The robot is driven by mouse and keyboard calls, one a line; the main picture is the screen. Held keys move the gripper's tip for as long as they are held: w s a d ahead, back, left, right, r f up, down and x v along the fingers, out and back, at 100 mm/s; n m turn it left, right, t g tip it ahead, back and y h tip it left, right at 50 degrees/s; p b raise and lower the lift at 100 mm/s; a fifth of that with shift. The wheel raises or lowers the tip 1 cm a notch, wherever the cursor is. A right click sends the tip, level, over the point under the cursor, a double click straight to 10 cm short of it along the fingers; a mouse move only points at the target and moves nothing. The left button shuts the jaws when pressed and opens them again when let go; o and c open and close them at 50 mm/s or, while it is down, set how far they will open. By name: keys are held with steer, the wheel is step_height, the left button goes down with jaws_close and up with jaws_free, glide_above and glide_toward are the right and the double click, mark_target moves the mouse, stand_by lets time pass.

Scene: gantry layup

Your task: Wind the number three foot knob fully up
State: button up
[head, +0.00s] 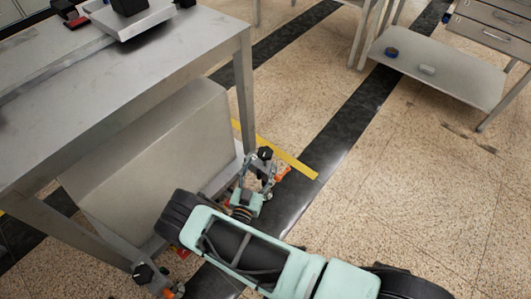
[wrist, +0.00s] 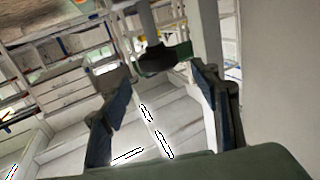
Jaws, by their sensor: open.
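A black foot knob (head: 265,153) stands beside the far leg of the grey metal bench in the head view. My gripper (head: 257,174) is down at this knob, with its fingers close around or just short of it. In the wrist view a dark knob (wrist: 164,60) on a grey stem lies ahead, between the tips of my open gripper (wrist: 160,78). I see no clear contact between fingers and knob. A second black foot knob (head: 143,272) shows at the near end of the bench. No number is readable on either knob.
The grey bench top (head: 110,75) and a large pale box (head: 165,160) beneath it stand left of my arm. Orange parts (head: 282,172) sit low beside the far knob. A low shelf (head: 438,68) is at upper right. The speckled floor at right is clear.

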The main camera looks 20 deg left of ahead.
mark_target(266, 151)
steer(key=w+b, duration=0.1)
steer(key=w, duration=0.5)
steer(key=shift+w, duration=0.4)
steer(key=c, duration=1.2)
steer(key=shift+o, duration=0.2)
steer(key=shift+n+y, duration=0.4)
steer(key=shift+y, duration=0.2)
steer(key=shift+d+r+n+y+p, duration=0.1)
steer(key=shift+n+y+p, duration=0.45)
steer(key=shift+y, duration=0.25)
steer(key=n+g+y+p, duration=0.1)
steer(key=y, duration=0.1)
steer(key=n+y, duration=0.2)
steer(key=y, duration=0.1)
steer(key=shift+d+n+g+p, duration=0.1)
steer(key=shift+n+g+p, duration=0.15)
steer(key=shift+g+p, duration=0.15)
steer(key=n+g+y+p, duration=0.1)
steer(key=n+g+y, duration=0.2)
steer(key=y, duration=0.2)
steer(key=shift+n+g, duration=0.3)
steer(key=shift+n, duration=0.1)
steer(key=shift+n+g+y, duration=0.8)
steer(key=shift+g+y, duration=0.1)
steer(key=shift+g, duration=0.1)
